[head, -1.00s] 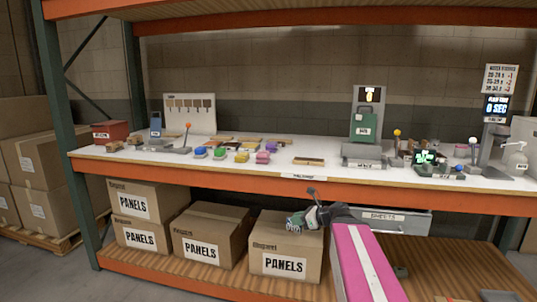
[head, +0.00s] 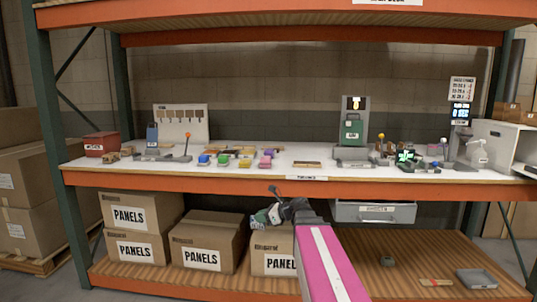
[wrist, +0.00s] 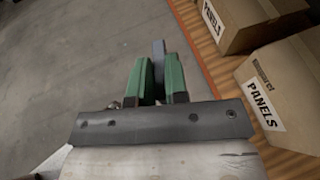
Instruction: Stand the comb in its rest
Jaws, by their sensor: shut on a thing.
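My gripper (head: 262,217) is out in front of the rack, below the worktop's front edge and before the boxes. In the wrist view its two green fingers (wrist: 160,82) are closed on a narrow grey-blue piece (wrist: 158,48), which seems to be the comb. The piece sticks out past the fingertips over the floor. Its lower part is hidden between the fingers, and I cannot make out teeth. I cannot tell which thing is the comb's rest.
The white worktop (head: 225,171) carries blocks, levers and a green machine (head: 353,131). Under it are a grey drawer (head: 374,213) and boxes marked PANELS (head: 201,257).

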